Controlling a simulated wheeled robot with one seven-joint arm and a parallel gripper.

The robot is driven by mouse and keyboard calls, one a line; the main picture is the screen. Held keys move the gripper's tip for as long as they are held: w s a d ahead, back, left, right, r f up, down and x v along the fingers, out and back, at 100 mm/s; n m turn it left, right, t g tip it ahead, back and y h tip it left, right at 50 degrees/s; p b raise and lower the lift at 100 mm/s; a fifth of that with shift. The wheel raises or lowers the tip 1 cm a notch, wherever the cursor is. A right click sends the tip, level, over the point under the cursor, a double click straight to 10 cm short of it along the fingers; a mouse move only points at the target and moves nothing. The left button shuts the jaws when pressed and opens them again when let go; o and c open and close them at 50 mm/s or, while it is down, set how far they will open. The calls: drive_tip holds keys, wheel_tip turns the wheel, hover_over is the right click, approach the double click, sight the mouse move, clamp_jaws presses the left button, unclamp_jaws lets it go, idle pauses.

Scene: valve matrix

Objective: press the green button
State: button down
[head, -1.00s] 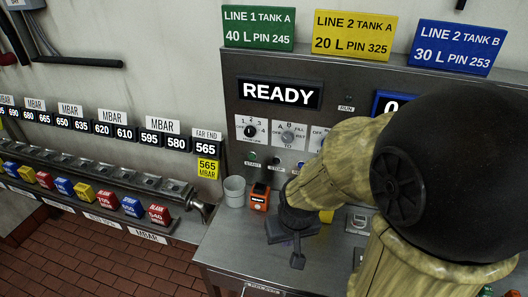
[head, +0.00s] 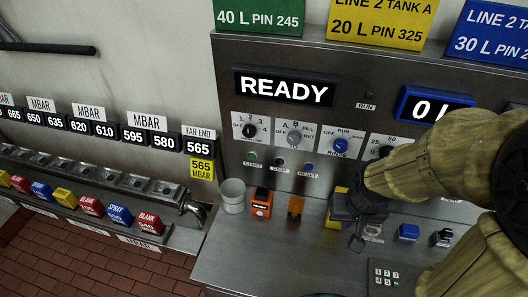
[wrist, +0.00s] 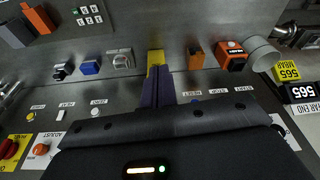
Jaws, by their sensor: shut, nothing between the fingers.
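The green button (head: 251,156) is small and round, above the START label at the left of the panel's lower row. In the wrist view the START label (wrist: 243,88) shows upside down, but I cannot make out the button itself. My gripper (head: 355,243) is shut and empty, pointing down over the counter, to the right of and below the button and well apart from it. In the wrist view its closed fingers (wrist: 157,88) reach toward a yellow block on the counter.
Black (head: 279,161) and blue (head: 309,166) buttons sit right of the green one. A white cup (head: 233,196), an orange device (head: 261,202) and an orange-brown block (head: 296,207) stand on the counter below. Rotary knobs (head: 250,131) are above. The space before the button looks clear.

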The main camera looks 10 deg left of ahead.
idle(0.3)
drive_tip(key=w+a+f+m+t+y, duration=0.1)
drive_tip(key=w+a+f+m+t, duration=0.15)
drive_tip(key=w+a+f, duration=0.35)
drive_tip(key=w+a+f+m+t+y, duration=0.2)
drive_tip(key=w+a+m, duration=0.15)
drive_tip(key=w, duration=0.45)
drive_tip(key=w+a+f+m+t+y+b, duration=0.1)
drive_tip(key=a+f+m+t+y, duration=0.1)
drive_tip(key=a+m, duration=0.4)
drive_tip(key=w+a+f+m+t+y+b, duration=0.1)
drive_tip(key=a+f+m+t+y, duration=0.2)
drive_tip(key=a, duration=0.9)
drive_tip(key=m+t+y, duration=0.1)
drive_tip(key=m+y, duration=0.1)
drive_tip(key=m, duration=0.1)
drive_tip(key=shift+w+m+y, duration=0.3)
drive_tip(key=shift+w+m, duration=0.1)
drive_tip(key=shift+t, duration=0.25)
drive_tip(key=shift+w, duration=0.1)
